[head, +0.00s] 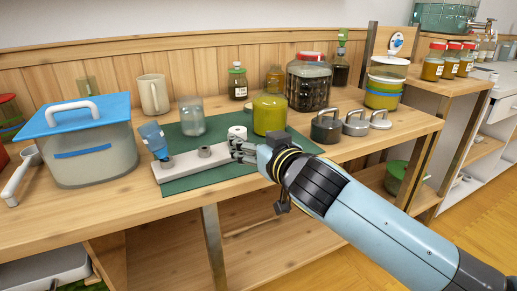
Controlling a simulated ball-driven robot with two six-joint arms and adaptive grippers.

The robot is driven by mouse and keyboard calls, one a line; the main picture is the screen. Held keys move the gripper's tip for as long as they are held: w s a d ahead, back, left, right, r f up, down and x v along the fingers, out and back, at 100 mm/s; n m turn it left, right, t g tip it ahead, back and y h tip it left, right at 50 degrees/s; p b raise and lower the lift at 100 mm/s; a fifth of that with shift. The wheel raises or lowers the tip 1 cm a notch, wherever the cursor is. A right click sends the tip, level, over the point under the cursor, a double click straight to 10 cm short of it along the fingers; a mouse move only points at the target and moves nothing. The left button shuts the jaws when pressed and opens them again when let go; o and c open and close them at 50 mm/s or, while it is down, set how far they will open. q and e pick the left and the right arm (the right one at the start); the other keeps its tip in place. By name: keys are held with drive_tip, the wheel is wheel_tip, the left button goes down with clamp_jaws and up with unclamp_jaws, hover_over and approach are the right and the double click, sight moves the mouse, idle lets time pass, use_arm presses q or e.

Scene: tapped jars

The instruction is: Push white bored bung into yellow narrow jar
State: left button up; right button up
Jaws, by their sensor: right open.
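The white bung (237,132) stands upright at the right end of a pale grey holder (180,172). Its bore shows as a small mark on top. The yellow jar (269,115) stands just behind and to the right of it, on a green mat (190,131). My right gripper (243,150) is open, with its fingertips close to the lower front of the bung. I cannot tell whether they touch it. The fingers hide part of the holder's right end and the bung's base. My left gripper is out of view.
A clear jar (192,117) stands behind. A blue-lidded tub (90,150) is at left. Grey weights (326,127) and a dark-filled jar (308,85) stand at right.

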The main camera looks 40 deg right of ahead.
sight(240, 132)
drive_tip(key=x, duration=0.8)
drive_tip(key=shift+w+d, duration=0.15)
drive_tip(key=shift+w, duration=0.15)
clamp_jaws()
